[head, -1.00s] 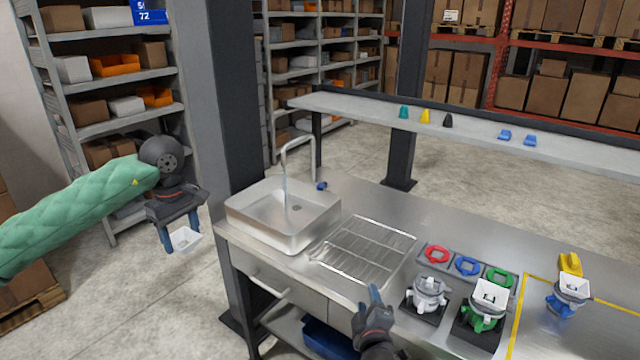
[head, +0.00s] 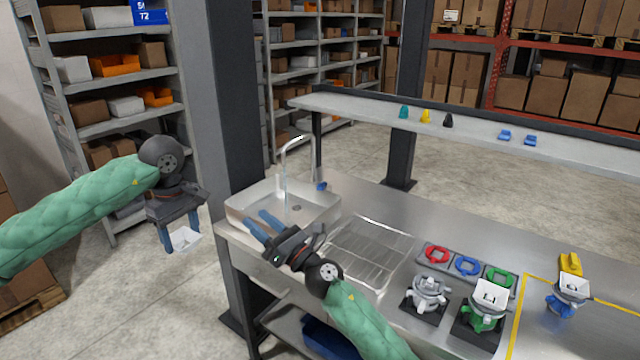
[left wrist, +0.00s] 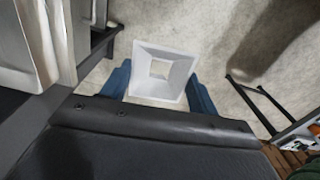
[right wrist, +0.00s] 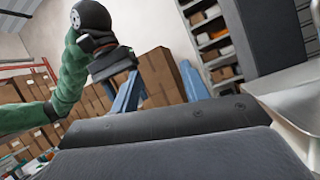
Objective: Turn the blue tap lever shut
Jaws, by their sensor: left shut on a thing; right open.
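The small blue tap lever (head: 321,186) sits on the counter at the back right of the sink, beside the foot of the tap (head: 299,137). A thin pale stream hangs from the spout into the sink (head: 328,216). My right gripper (head: 258,221) is open and empty over the sink's front left part, well left of the lever. My left gripper (head: 182,236) is shut on a white square funnel (head: 184,241), off to the left of the counter; the funnel also shows in the left wrist view (left wrist: 180,88). The lever does not show in either wrist view.
A wire drying rack (head: 365,250) lies right of the sink. Further right are red, blue and green rings (head: 467,266) and grey and green dispensers (head: 482,315). A dark post (head: 240,100) stands behind the sink's left. A raised shelf (head: 460,130) runs along the back.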

